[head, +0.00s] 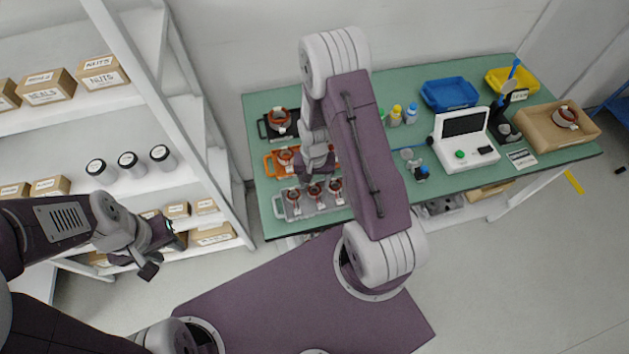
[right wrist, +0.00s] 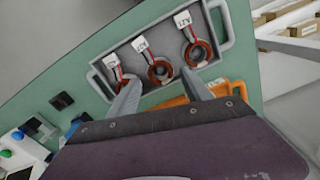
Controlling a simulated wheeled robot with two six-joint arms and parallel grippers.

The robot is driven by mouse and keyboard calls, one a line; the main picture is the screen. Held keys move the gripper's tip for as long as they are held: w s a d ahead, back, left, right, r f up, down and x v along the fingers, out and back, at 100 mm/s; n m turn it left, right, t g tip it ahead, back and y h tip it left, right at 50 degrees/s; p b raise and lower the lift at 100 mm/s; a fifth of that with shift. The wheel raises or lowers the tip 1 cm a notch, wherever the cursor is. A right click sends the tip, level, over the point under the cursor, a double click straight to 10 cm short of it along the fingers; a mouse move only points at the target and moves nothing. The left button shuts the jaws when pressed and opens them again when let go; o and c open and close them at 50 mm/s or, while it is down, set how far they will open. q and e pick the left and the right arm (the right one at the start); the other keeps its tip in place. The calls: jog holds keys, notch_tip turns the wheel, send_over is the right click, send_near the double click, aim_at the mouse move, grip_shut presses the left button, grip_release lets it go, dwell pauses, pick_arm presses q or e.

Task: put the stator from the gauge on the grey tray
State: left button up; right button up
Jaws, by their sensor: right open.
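The grey tray (head: 279,208) lies at the near left of the green table. Three copper-red stators with white tags stand in it, the middle one (right wrist: 160,71) between the outer two (right wrist: 198,53) and (right wrist: 119,87). My right gripper (right wrist: 160,93) is open and empty above the tray's edge, its fingers apart with the middle stator beyond them. In the head view my arm partly hides it. A small grey and blue device (head: 414,164), possibly the gauge, stands mid-table; I see no stator on it. My left gripper (head: 165,256) is open and empty by the shelves.
An orange tray (head: 270,165) and a black tray (head: 264,130), each holding a stator, lie behind the grey tray. A white console (head: 466,140), bottles (head: 397,115), blue bin (head: 450,93), yellow bin (head: 511,79) and cardboard box (head: 541,122) with a stator stand rightward.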

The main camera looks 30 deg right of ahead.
jog(key=shift+r, duration=0.5)
jog(key=o, duration=0.6)
jog(key=shift+f, duration=0.1)
jog(key=shift+c, duration=0.2)
notch_tip(320, 180, up, 9)
